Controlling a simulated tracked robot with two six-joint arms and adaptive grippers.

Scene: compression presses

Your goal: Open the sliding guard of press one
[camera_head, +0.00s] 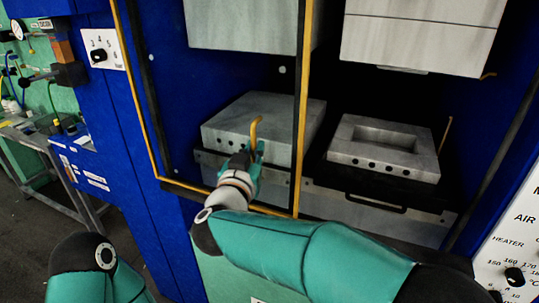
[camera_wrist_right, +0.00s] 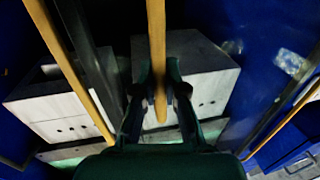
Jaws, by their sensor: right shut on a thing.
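The sliding guard is a see-through panel with a yellow frame (camera_head: 302,60) across the left half of the blue press opening. Its yellow handle (camera_head: 256,130) stands up from the panel. My right gripper (camera_head: 254,152) is shut on the handle. In the right wrist view the handle (camera_wrist_right: 157,50) runs between the two fingertips (camera_wrist_right: 160,93), its lower end just past them. The right half of the opening has no panel in front of it. My left gripper is out of view; only a teal link of that arm shows at the bottom left.
Behind the guard sits a grey lower block (camera_head: 230,118). To its right is a hollowed block (camera_head: 385,145) above a black bar handle (camera_head: 376,203). Grey upper blocks (camera_head: 420,35) hang above. A control panel (camera_head: 515,240) stands at the right edge.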

